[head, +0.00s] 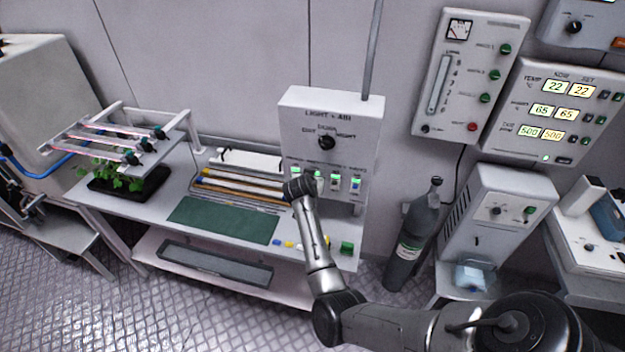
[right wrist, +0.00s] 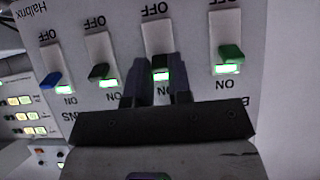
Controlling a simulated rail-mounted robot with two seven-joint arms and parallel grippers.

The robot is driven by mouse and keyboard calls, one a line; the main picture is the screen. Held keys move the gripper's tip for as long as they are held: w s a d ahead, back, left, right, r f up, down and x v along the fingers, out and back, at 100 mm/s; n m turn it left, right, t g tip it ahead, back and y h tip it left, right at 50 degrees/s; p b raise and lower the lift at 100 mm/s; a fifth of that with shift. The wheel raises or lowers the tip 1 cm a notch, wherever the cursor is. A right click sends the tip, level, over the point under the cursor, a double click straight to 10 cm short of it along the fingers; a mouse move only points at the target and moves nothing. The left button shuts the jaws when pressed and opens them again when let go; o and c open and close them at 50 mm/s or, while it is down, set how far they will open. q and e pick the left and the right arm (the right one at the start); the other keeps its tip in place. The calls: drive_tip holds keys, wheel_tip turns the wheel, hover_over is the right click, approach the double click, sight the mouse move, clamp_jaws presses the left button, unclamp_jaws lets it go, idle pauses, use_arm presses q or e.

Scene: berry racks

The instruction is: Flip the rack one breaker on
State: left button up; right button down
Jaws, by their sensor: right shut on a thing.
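A white control box (head: 330,108) labelled for light stands at the back of the bench, with a row of breakers low on its front. All levers sit toward the ON side, with green lights lit. My right gripper (right wrist: 160,82) is shut on the dark breaker lever (right wrist: 160,62), its fingers on either side. In the head view my right arm hides part of the row. Rack labels are not readable.
The bench (head: 163,206) carries a green mat (head: 222,220), stacked light tubes (head: 238,188) and a plant tray (head: 128,190) under a lamp frame (head: 120,139). A grey gas cylinder (head: 409,245) stands right of the bench. More control panels (head: 551,107) hang at right.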

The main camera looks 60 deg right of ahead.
drive_tip(key=c, duration=1.3)
unclamp_jaws()
drive_tip(key=shift+o, duration=1.3)
drive_tip(key=b+v, duration=0.1)
drive_tip(key=v, duration=1.2)
drive_tip(key=shift+s+a+r, duration=0.15)
drive_tip(key=shift+a+r, duration=0.1)
drive_tip(key=shift+r, duration=0.05)
